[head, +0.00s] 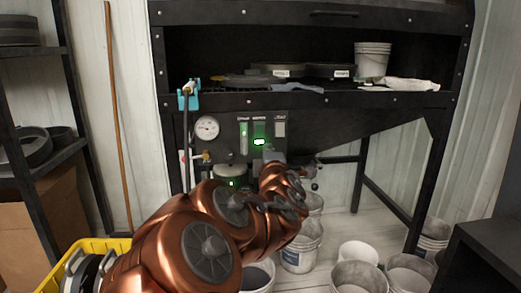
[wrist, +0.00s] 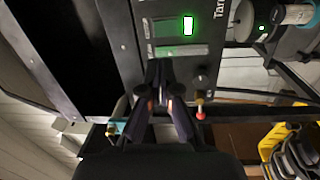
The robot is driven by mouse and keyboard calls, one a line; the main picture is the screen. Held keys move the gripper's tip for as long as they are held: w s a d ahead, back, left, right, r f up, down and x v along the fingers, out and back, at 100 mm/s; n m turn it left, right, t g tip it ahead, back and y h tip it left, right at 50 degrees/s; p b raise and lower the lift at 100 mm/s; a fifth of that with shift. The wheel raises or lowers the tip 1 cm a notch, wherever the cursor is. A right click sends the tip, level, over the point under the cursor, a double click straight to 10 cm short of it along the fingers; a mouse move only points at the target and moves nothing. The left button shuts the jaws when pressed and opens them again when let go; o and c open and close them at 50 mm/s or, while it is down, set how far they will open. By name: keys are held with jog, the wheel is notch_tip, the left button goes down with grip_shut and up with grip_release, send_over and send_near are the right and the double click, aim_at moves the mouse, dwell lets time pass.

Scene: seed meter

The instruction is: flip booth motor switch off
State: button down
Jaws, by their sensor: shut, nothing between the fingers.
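The booth's dark control panel (head: 285,120) carries a green-lit switch (head: 259,142) under small lettering that I read only in part, seemingly ending in "motor". The green light also shows in the wrist view (wrist: 188,25), at the top, where the panel (wrist: 160,10) appears turned sideways. My gripper (wrist: 160,68) is shut and empty, its fingertips close to the panel, below and left of the green light in that view. I cannot tell whether they touch the panel. In the head view my copper-coloured arm hides the panel's lower right, and the fingertips are hard to make out.
A round gauge (head: 207,128) sits left of the switch. A red-tipped valve (wrist: 199,109) is close right of my fingers. White buckets (head: 302,247) stand on the floor below. A yellow crate (head: 113,244) is at lower left, beside a dark shelf rack (head: 82,130).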

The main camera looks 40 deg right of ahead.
jog(key=shift+w+f+n+t+b, duration=0.2)
jog(key=shift+f+n+t+b, duration=0.15)
jog(key=shift+n, duration=0.25)
jog(key=shift+w+r+p, duration=0.1)
jog(key=shift+r+p, duration=0.05)
jog(key=shift+p, duration=0.15)
jog(key=p, duration=0.4)
send_near(260, 127)
jog(key=shift+x, duration=3.2)
jog(key=shift+w+d, duration=0.2)
jog(key=shift+w, duration=0.15)
